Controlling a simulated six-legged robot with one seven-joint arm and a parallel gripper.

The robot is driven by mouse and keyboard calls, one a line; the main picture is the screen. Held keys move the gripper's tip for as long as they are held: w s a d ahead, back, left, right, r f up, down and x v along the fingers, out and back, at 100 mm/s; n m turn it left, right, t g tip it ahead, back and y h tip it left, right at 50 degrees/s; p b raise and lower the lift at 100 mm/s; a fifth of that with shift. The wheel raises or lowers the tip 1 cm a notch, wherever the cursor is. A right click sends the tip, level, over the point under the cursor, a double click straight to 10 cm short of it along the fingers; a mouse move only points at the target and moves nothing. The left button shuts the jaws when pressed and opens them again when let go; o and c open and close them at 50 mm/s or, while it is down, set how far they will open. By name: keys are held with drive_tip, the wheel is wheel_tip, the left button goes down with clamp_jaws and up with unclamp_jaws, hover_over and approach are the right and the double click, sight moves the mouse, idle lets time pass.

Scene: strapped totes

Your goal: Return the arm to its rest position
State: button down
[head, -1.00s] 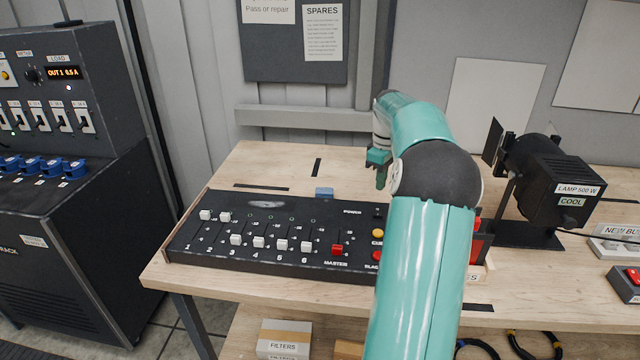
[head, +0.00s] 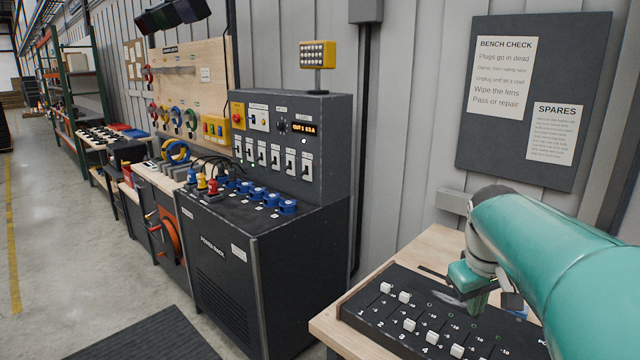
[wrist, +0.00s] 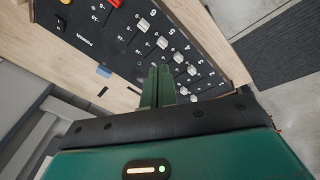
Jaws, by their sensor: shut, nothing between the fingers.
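My arm, teal with a grey wrist, reaches in from the right edge of the head view. My gripper (head: 476,302) hangs over the far side of the black fader console on the wooden bench. In the wrist view my gripper (wrist: 157,78) has its two green fingers together, with nothing between them. The fader console (head: 388,326) carries white sliders and lies beyond the fingertips in the wrist view. I cannot tell the exact gap between fingertips and console.
A black power rack (head: 262,250) with blue plugs stands left of the bench (head: 432,248). A grey notice board (head: 530,100) hangs on the wall behind. A dark floor mat (head: 140,332) lies at the lower left. The aisle at far left is open floor.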

drive_tip(key=s+a+f+t+y, duration=0.1)
drive_tip(key=s+a+f, duration=0.1)
drive_tip(key=s+a, duration=0.5)
drive_tip(key=s+a+f+m+t+y, duration=0.1)
drive_tip(key=s+a+f+t, duration=0.1)
drive_tip(key=s+a, duration=0.5)
drive_tip(key=a, duration=0.3)
drive_tip(key=shift+s+f, duration=0.15)
drive_tip(key=shift+f, duration=0.2)
drive_tip(key=shift+d+m, duration=0.25)
drive_tip(key=shift+m, duration=0.05)
